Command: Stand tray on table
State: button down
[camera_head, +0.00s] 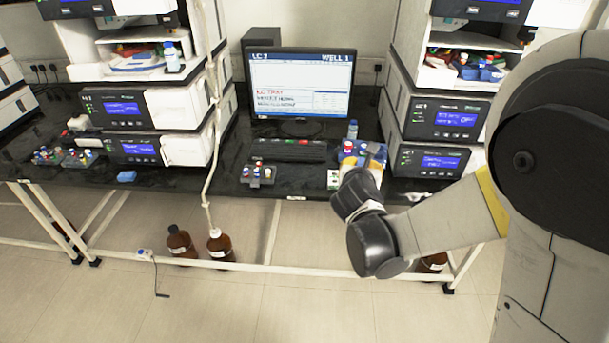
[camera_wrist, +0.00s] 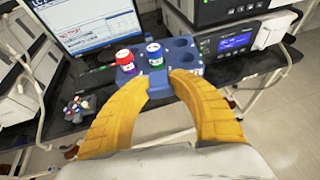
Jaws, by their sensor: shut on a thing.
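A blue tray (camera_wrist: 158,76) with round wells shows just beyond my fingers in the wrist view. It carries a red-capped vial (camera_wrist: 125,62) and a blue-capped vial (camera_wrist: 155,55), both upright; its right-hand wells look empty. My yellow-fingered gripper (camera_wrist: 159,84) is shut on the tray's near side. In the head view my gripper (camera_head: 361,168) partly hides the tray (camera_head: 375,151), right of the monitor at the bench's front edge. The table is a black bench (camera_head: 215,178). I cannot tell whether the tray touches the bench top.
A small grey rack with vials (camera_head: 258,174) stands left of the tray, before the keyboard (camera_head: 289,150) and monitor (camera_head: 300,85). Instrument stacks (camera_head: 445,120) flank the workspace. A blue block (camera_head: 126,176) lies at the left front edge. Brown bottles (camera_head: 220,245) stand below the bench.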

jog(key=w+a+f+b, duration=0.2)
jog(key=w+a+f, duration=0.4)
jog(key=w+f, duration=0.1)
jog(key=w+a+f+n+y+b, duration=0.1)
jog(key=w+a+f+b, duration=0.2)
jog(key=w+a+f, duration=0.3)
jog(key=w+a+f+n+y+b, duration=0.1)
jog(key=w+a+f+b, duration=0.1)
jog(key=w+a+f, duration=0.4)
jog(key=shift+w+f, duration=0.6)
jog(key=shift+f, duration=0.2)
jog(key=shift+w+f, duration=0.55)
jog(key=shift+f, duration=0.25)
notch_tip(320, 180, down, 4)
jog(key=b, duration=0.2)
jog(key=shift+b, duration=0.4)
jog(key=shift+r, duration=0.1)
jog(key=c, duration=1.1)
grip_release()
